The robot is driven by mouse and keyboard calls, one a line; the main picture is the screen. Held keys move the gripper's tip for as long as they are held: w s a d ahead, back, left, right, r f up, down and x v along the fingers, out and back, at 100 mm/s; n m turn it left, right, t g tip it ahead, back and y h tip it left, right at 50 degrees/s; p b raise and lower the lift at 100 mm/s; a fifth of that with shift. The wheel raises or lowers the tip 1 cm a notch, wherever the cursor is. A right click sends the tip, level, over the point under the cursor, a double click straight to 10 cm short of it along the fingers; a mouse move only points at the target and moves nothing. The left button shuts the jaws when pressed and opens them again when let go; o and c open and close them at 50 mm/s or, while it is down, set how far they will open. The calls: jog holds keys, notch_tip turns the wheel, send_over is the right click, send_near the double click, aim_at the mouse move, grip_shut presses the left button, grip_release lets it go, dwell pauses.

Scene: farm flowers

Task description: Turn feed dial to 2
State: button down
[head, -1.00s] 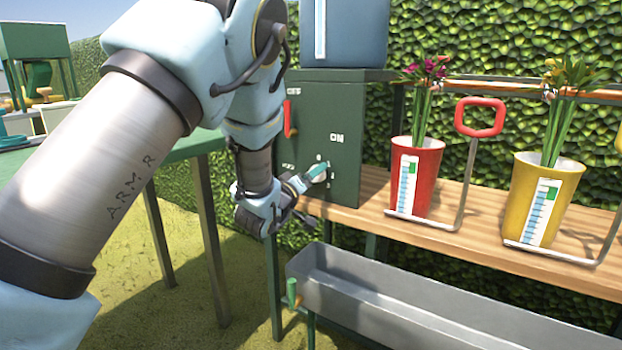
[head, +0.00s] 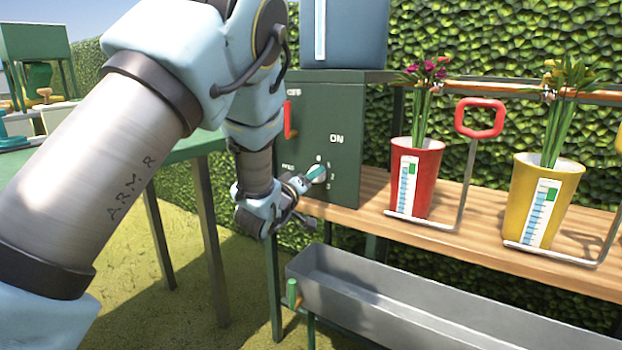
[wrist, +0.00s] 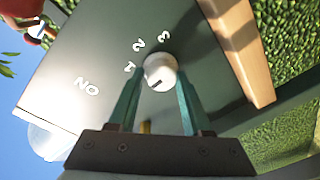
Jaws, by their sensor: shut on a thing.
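The feed dial (wrist: 160,72) is a round white knob with a short dark mark on the green control box (head: 340,115). In the wrist view the numbers 1, 2 and 3 are printed around one side of it. The mark lies on the knob's side nearer my gripper; I cannot tell which number the dial is set to. My gripper (wrist: 160,88) is shut on the dial, one green finger on each side. In the head view the dial (head: 316,173) shows at the fingertips, partly hidden by my gripper (head: 304,181).
A red lever (head: 290,120) sits on the box, with ON printed to its right. A blue container (head: 350,35) stands on top. Red (head: 425,190) and yellow (head: 555,190) flower pots stand on the wooden shelf. A grey trough (head: 400,305) lies below.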

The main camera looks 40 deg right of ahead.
jog(key=shift+w+f+m+b, duration=0.1)
jog(key=shift+f+m+b, duration=0.1)
jog(key=shift+m+b, duration=0.15)
jog(key=m+h+b, duration=0.1)
jog(key=m+b, duration=0.4)
jog(key=m, duration=0.4)
jog(key=m+g+b, duration=0.1)
jog(key=m+b, duration=0.4)
jog(key=m, duration=0.4)
jog(key=shift+w+h, duration=0.1)
jog(key=shift+h, duration=0.3)
jog(key=shift+r+m, duration=0.15)
jog(key=shift+m, duration=0.1)
jog(key=c, duration=0.7)
grip_release()
jog(key=o, duration=0.3)
jog(key=p+v, duration=0.1)
jog(key=v, duration=1)
